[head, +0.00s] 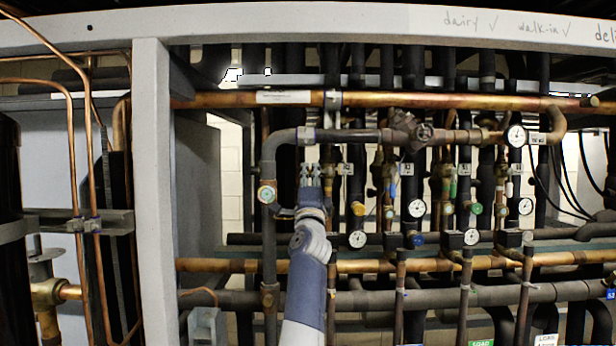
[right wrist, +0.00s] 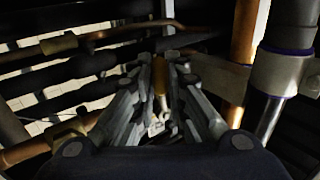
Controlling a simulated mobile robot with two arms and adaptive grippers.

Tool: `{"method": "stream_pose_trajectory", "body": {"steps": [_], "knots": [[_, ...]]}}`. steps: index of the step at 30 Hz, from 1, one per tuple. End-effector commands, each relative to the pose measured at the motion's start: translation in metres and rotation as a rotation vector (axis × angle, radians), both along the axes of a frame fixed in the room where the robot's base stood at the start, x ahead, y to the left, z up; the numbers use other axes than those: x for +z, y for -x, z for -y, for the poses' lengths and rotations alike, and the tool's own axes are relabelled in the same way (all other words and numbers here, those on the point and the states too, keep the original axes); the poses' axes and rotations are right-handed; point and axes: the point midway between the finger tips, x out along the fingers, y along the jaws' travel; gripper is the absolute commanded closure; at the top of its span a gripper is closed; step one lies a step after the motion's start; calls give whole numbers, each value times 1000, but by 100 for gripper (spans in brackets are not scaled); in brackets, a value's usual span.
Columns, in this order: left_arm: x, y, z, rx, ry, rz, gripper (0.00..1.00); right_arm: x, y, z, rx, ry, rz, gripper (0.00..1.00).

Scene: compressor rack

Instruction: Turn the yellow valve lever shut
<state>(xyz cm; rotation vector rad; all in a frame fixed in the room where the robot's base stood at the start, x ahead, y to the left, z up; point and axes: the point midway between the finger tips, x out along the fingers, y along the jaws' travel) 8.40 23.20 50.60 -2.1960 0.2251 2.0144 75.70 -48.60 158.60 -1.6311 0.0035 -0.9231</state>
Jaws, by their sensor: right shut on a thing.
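The yellow valve lever (right wrist: 159,76) shows in the right wrist view as a narrow yellow piece between the two fingers of my right gripper (right wrist: 166,62). The fingers are closed on it from both sides, near the tips. There the lever cannot be made out behind the fingers. My left gripper is in neither view.
A copper pipe (head: 220,100) crosses above the gripper, and another (head: 225,265) crosses behind my forearm. A thick grey pipe (head: 269,225) stands close on the left, with a round gauge (head: 266,194). A pale rack post (head: 154,200) stands farther left. Several gauges and dark pipes crowd the right.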

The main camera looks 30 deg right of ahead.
Motion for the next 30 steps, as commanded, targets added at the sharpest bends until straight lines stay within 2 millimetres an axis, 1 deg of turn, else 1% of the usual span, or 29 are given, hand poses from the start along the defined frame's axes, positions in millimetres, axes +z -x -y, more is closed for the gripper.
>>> {"method": "stream_pose_trajectory", "body": {"steps": [1,5,6,7,8,20,25,30], "knots": [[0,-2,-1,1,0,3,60,3,1,0,2,0,4,100],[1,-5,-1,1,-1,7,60,3,1,0,1,1,4,100],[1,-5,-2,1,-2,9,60,3,1,0,1,1,4,78],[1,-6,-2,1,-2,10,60,3,1,0,0,2,4,71],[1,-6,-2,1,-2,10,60,3,1,0,1,1,3,66],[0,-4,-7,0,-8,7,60,-1,2,-1,-1,2,0,66],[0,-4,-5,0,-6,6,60,-9,11,-8,-1,2,0,66],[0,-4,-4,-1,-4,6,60,-24,28,-20,-1,1,0,66]]}}
